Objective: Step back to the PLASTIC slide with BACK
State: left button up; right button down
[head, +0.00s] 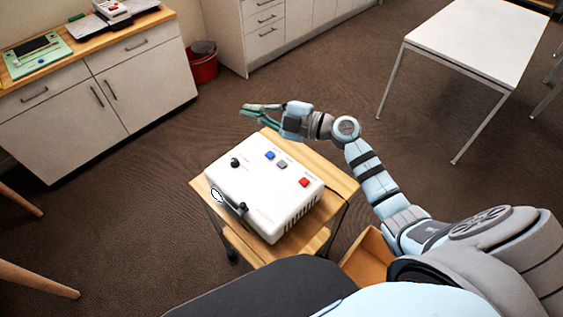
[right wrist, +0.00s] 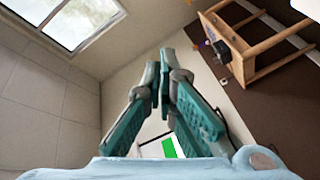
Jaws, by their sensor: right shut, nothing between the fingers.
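A white projector box (head: 262,208) sits on a small wooden cart. Its top carries a blue button (head: 270,155), a grey button (head: 282,164), a red button (head: 304,181) and a black knob (head: 235,162). The labels beside them are too small to read, so I cannot tell which is BACK. My right gripper (head: 246,112) is past the far edge of the box, apart from the buttons. Its fingers are shut and empty; they also show in the right wrist view (right wrist: 167,72). A pale panel with a green patch (right wrist: 169,148) shows partly behind the fingers. My left gripper is out of view.
The wooden cart (head: 341,184) stands on brown carpet. A cabinet (head: 150,85) with a wooden top, a green device (head: 36,55) and a scale-like device (head: 112,8) is at upper left. A red bin (head: 203,68) stands beside it. A white table (head: 480,40) is at upper right.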

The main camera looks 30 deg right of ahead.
jog(key=s+d+f+n+g+h, duration=0.1)
jog(key=s+d+f+g+h, duration=0.2)
jog(key=d+f+g, duration=0.3)
notch_tip(320, 180, down, 2)
jog(key=g, duration=0.2)
jog(key=shift+s+g+h, duration=0.25)
jog(key=shift+g+h, duration=0.05)
jog(key=shift+f, duration=0.15)
jog(key=b, duration=0.8)
send_over(282, 165)
notch_tip(282, 165, down, 8)
jog(key=shift+f, duration=0.4)
jog(key=shift+f, duration=0.1)
jog(key=shift+f, duration=0.3)
